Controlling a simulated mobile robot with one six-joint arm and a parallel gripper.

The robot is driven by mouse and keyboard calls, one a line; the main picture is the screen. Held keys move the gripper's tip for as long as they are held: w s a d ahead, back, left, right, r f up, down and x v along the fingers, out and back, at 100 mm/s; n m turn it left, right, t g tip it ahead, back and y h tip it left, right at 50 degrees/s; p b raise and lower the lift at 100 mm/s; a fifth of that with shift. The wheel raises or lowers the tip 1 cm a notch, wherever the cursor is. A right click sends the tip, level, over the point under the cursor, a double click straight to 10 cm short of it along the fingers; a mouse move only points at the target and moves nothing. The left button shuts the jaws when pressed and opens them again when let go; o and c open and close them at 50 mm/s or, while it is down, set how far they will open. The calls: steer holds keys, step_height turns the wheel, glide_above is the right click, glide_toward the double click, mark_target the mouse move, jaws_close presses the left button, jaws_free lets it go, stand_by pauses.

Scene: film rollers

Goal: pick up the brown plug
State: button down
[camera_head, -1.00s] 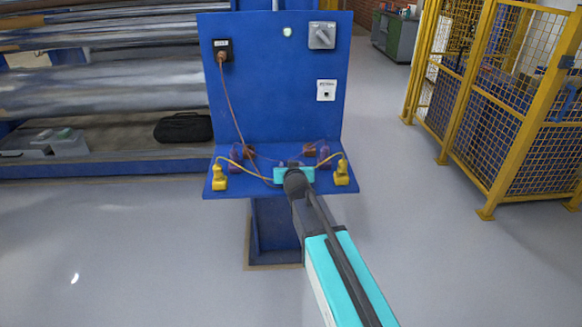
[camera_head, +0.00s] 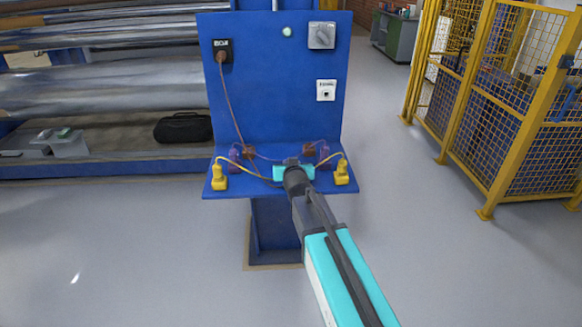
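A small brown plug (camera_head: 308,150) lies on the blue shelf (camera_head: 232,192), just right of and beyond my gripper. A second brown plug (camera_head: 248,152) lies on the shelf to the left. Another brown plug (camera_head: 221,57) sits in the black socket at the panel's upper left, with a brown cable hanging down to the shelf. My gripper (camera_head: 293,164) is over the middle of the shelf, between the two lying brown plugs. Its teal body and dark wrist hide its fingertips, so I cannot see whether it is open or touches anything.
Yellow plugs stand at the shelf's left (camera_head: 219,178) and right (camera_head: 341,174) ends. Purple plugs (camera_head: 234,154) (camera_head: 323,152) stand inward of them, and thin cables cross the shelf. The upright blue panel (camera_head: 275,90) carries a grey rotary switch (camera_head: 321,35) and white socket (camera_head: 326,90).

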steer(key=shift+r, duration=4.5)
